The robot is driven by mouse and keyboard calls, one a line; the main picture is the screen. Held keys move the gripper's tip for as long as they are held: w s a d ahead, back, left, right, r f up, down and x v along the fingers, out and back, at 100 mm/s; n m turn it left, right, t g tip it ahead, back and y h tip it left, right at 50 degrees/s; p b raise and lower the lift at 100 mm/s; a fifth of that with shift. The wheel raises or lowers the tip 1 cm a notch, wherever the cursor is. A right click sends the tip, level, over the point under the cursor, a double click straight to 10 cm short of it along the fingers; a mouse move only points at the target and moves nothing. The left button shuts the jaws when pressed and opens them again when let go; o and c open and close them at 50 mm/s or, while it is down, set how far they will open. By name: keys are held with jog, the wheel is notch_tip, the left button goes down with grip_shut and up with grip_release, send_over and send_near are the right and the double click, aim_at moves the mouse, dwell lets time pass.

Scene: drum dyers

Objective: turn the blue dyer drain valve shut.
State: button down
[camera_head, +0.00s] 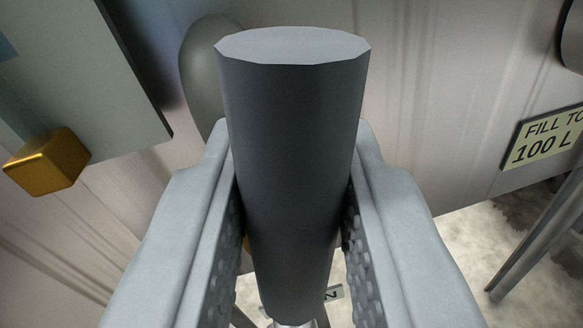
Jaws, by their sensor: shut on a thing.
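A thick dark grey cylindrical handle (290,110) fills the middle of the camera_head view. It has a flat end at the top and narrows downward to a small silver metal piece (293,323) at the bottom edge. My gripper (293,195) is shut on this handle, with one grey ridged finger against each side. The handle looks like the lever of a valve, but the valve body is hidden behind it and below the frame. No blue dyer colour shows on it, so I cannot tell its open or shut position.
A pale panelled wall (440,70) stands behind. At left are a grey panel (90,80) and a brass block (48,162). At right are a "FILL TO 100 L" sign (545,138) and a slanted metal leg (535,240).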

jog(key=d+f+m+g+y, duration=0.1)
jog(key=d+f+m+y, duration=0.2)
jog(key=d+f+m, duration=0.5)
jog(key=shift+d+f+m, duration=0.15)
jog(key=shift+f+m, duration=0.95)
jog(key=shift+m, duration=1.8)
jog(key=c, duration=1.4)
grip_release()
jog(key=shift+f+g, duration=0.1)
jog(key=shift+g, duration=0.2)
jog(key=shift+o, duration=0.6)
